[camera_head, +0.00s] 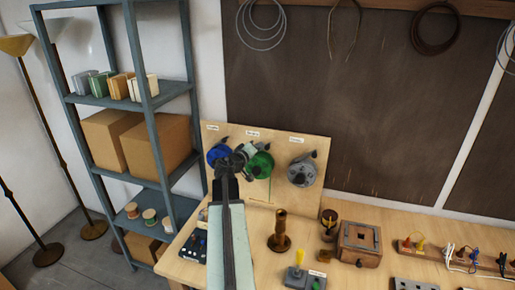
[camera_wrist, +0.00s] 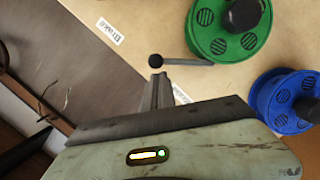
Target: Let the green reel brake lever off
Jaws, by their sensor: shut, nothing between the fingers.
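The green reel (camera_head: 262,165) is mounted on the upright wooden board (camera_head: 315,147), between a blue reel and a grey reel. In the wrist view the green reel (camera_wrist: 227,30) is at the upper right. A grey lever bar (camera_wrist: 187,62) with a black ball knob (camera_wrist: 155,60) lies below and left of it. My gripper (camera_wrist: 158,78) is shut and empty, its tips just below the knob; I cannot tell whether they touch. In the head view my gripper (camera_head: 246,151) is in front of the board by the green reel and hides part of it and the lever.
The blue reel (camera_wrist: 288,101) is close on the right in the wrist view. The grey reel (camera_head: 302,170) is on the board's right. Below on the bench are a brass lamp part (camera_head: 280,232), a wooden box (camera_head: 359,243) and a switch block (camera_head: 304,278). A metal shelf (camera_head: 120,103) stands left.

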